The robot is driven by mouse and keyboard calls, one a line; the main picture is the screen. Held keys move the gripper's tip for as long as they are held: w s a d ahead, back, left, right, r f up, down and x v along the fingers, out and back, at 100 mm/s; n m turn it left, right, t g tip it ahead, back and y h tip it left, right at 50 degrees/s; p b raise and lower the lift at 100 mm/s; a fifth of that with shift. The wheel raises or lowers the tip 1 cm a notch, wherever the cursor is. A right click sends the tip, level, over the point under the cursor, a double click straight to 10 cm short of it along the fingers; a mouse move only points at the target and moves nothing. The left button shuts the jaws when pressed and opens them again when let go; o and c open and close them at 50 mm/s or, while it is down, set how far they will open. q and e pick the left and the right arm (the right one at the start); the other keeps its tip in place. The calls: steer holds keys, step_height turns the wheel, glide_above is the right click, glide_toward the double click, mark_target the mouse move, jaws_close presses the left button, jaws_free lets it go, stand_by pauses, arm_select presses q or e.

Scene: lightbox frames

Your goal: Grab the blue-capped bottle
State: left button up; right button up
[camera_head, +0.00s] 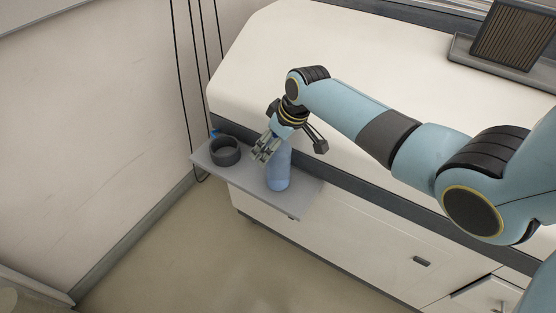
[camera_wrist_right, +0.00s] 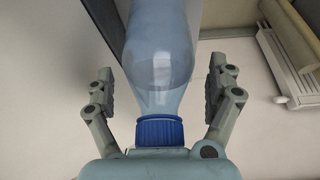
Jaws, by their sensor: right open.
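The bottle (camera_head: 278,178) is pale blue and see-through and stands on a small grey shelf (camera_head: 236,185) in the head view. My right gripper (camera_head: 262,152) is at the upper part of the bottle and hides its cap there. In the right wrist view the bottle (camera_wrist_right: 160,60) lies between the two fingers of my right gripper (camera_wrist_right: 160,90), with its blue cap (camera_wrist_right: 159,131) close to the palm. The fingers are open, with a gap on each side of the bottle. My left gripper is not in view.
A dark round bowl or cup (camera_head: 225,151) stands on the shelf left of the bottle, with a small blue thing (camera_head: 214,134) behind it. Dark cords (camera_head: 190,90) hang by the wall. A large cream counter (camera_head: 330,60) lies behind the shelf.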

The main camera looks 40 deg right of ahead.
steer(key=c, duration=1.8)
